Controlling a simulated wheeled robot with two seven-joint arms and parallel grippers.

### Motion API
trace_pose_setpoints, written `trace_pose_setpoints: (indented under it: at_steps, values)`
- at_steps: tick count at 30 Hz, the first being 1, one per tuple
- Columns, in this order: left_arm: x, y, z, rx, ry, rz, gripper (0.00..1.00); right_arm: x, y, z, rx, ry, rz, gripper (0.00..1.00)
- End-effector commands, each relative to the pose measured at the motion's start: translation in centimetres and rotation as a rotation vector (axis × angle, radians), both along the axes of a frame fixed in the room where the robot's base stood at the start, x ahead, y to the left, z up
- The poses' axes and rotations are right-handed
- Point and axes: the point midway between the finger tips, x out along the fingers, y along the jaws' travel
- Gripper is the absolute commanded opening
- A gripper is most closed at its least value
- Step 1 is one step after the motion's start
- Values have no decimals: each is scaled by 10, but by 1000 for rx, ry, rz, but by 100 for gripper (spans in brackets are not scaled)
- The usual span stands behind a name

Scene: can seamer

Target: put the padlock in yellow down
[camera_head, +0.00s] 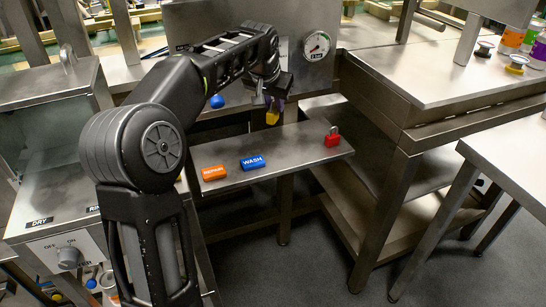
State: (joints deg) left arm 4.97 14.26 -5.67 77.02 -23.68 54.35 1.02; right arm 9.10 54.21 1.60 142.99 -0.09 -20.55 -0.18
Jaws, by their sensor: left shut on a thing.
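The yellow padlock (272,117) hangs in my left gripper (275,99), at the end of the black arm that comes in from the left. The gripper is shut on it, and the fingers hide its upper part. It is seen in front of the back edge of a narrow steel shelf (300,160); whether it touches the shelf I cannot tell. A red padlock (333,138) stands on the right end of that shelf. My right gripper is not in view.
An orange REPAIR tag (214,173) and a blue WASH tag (253,163) lie on the left part of the shelf. The shelf is bare between the WASH tag and the red padlock. A gauge (317,45) is on the machine behind. A steel table (440,75) stands at right.

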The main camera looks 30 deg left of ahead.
Motion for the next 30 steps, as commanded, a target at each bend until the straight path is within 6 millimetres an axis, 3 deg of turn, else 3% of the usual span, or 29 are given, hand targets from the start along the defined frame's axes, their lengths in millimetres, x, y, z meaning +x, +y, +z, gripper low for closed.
trace_pose_setpoints:
  at_steps: [8, 19, 30]
  values:
    - [0, 0, -2, 1, 0, 1, 0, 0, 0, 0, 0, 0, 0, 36]
    - [0, 0, -59, 1, 2, 2, 0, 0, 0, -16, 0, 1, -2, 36]
    - [0, 0, -64, 1, 0, 2, 0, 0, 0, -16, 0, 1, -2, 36]
